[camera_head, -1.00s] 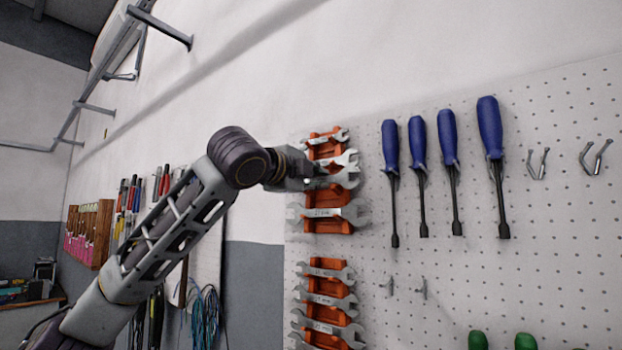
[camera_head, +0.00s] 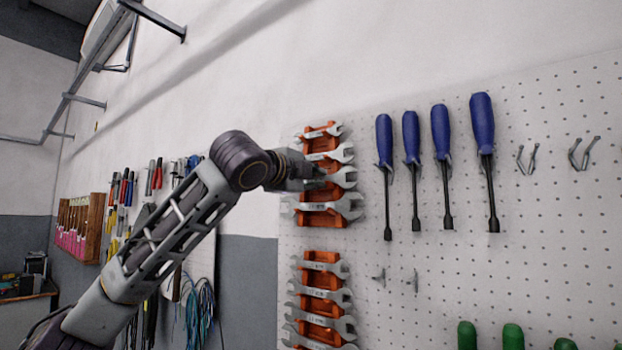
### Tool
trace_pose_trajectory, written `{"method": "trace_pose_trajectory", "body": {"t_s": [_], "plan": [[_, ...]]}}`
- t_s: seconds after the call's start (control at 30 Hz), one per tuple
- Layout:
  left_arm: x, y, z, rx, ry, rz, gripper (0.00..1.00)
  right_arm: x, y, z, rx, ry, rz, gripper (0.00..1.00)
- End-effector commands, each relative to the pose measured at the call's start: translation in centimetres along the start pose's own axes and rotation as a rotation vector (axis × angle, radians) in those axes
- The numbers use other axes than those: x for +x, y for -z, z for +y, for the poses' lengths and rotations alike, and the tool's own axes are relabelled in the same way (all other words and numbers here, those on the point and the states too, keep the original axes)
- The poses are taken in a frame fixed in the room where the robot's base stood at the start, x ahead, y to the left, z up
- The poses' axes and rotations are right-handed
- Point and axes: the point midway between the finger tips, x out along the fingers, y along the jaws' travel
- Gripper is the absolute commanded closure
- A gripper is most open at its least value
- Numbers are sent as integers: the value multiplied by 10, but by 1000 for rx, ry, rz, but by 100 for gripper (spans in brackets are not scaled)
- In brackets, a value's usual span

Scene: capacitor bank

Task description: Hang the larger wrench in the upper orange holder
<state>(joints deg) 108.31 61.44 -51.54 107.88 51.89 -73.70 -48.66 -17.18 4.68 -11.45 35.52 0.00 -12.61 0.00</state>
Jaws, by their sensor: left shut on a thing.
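The upper orange holder (camera_head: 320,221) is on the pegboard and carries several silver open-ended wrenches, one above another. My left gripper (camera_head: 314,178) is in front of the holder's left middle part. It is shut on a wrench (camera_head: 345,178), whose open jaw end shows to the right of the fingers. The fingers hide the rest of this wrench, so I cannot tell whether it is seated in the holder. A large wrench (camera_head: 345,207) lies across the holder just below, and two smaller ones are above. My right gripper is not in view.
A lower orange holder (camera_head: 320,256) with several wrenches is below. Blue screwdrivers (camera_head: 440,125) hang to the right, beside empty metal hooks (camera_head: 582,153). Green handles (camera_head: 513,337) show at the bottom edge. Other tools hang on the left behind my arm.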

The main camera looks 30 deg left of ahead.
Motion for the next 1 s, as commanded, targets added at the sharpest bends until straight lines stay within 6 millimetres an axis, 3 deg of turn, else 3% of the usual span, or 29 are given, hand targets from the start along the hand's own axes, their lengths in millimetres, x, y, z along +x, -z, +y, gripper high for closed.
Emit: {"method": "trace_pose_trajectory", "body": {"t_s": [0.43, 0.47, 0.63, 1.0], "plan": [[3, 1, 5, 1, -11, 0, 100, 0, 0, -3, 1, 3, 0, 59], [3, 1, 5, 1, -11, 0, 82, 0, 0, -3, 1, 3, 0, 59], [2, 1, 4, 1, -9, 0, 61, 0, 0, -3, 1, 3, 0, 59], [1, 0, 2, 1, -6, 0, 59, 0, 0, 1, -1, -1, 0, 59]]}}
